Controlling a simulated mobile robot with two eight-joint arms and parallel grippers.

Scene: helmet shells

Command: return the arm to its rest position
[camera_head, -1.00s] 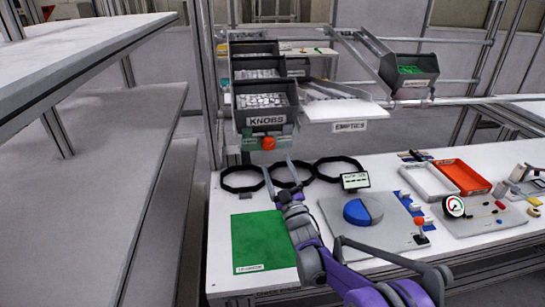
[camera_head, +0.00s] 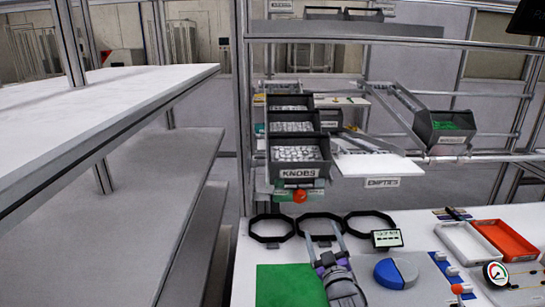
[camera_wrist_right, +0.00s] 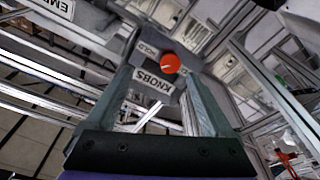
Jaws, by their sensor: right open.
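My right gripper (camera_head: 323,238) is open and empty in the head view, its two fingers apart and pointing away over the middle black ring (camera_head: 318,218). Its arm comes in from the bottom of the picture. In the right wrist view the two fingers (camera_wrist_right: 163,98) frame the KNOBS bin (camera_wrist_right: 150,90) with the red ball-shaped part (camera_wrist_right: 171,63) beyond them. Nothing is between the fingers. My left gripper does not show in the head view.
The white bench holds a green mat (camera_head: 285,285), a blue-and-grey disc (camera_head: 396,270), a small display (camera_head: 387,239), a white tray (camera_head: 468,244) and a red tray (camera_head: 505,240). Stacked bins (camera_head: 299,172) hang above. An empty shelf (camera_head: 110,90) stands at left.

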